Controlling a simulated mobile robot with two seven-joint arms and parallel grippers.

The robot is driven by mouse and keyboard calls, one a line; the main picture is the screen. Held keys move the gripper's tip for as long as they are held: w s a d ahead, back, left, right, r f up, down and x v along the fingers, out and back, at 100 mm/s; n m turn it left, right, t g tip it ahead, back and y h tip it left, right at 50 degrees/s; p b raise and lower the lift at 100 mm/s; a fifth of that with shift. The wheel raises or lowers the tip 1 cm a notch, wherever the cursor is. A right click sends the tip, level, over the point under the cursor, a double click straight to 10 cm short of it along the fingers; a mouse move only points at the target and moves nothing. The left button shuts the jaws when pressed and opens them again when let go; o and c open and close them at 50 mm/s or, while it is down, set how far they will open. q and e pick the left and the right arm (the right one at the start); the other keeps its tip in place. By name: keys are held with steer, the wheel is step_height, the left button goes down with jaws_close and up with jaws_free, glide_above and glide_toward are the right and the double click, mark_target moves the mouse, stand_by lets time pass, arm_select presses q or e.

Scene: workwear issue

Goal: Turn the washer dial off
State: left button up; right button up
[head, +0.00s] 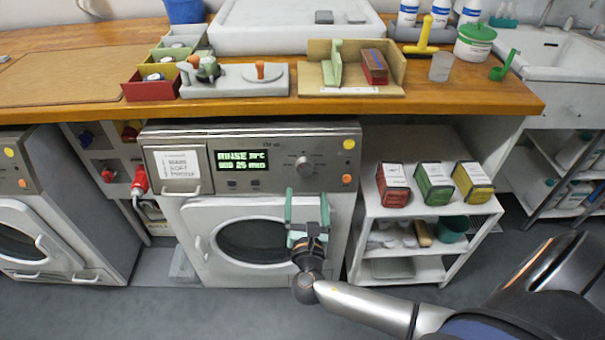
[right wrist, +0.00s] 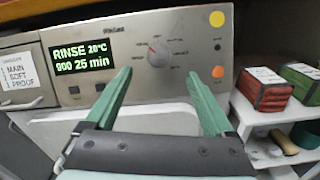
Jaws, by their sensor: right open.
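The washer (head: 256,225) stands under the counter with its round door closed. Its dial (head: 304,166) is a grey knob on the panel, right of the lit display (head: 242,159). In the right wrist view the dial (right wrist: 158,50) has a red mark toward its upper left, and the display (right wrist: 83,57) reads RINSE 20°C, 900, 25 min. My right gripper (head: 307,195) is open and empty, just below the dial in the head view. In the right wrist view its green fingers (right wrist: 165,95) are spread wide, with the dial between and beyond them, apart from both. My left gripper is out of view.
A white shelf unit (head: 425,274) with red, green and yellow boxes stands right of the washer. The wooden counter (head: 420,100) overhangs above the panel and carries trays and bottles. Another washer (head: 35,215) stands at left. Yellow and orange round spots mark the panel's right end.

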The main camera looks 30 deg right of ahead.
mark_target(305, 171)
steer(key=x, duration=0.8)
steer(key=shift+a+b, duration=0.1)
steer(key=shift+b, duration=0.3)
steer(key=shift+w+d, duration=0.3)
steer(key=shift+w, duration=0.2)
steer(key=shift+c, duration=0.4)
steer(key=c, duration=1.3)
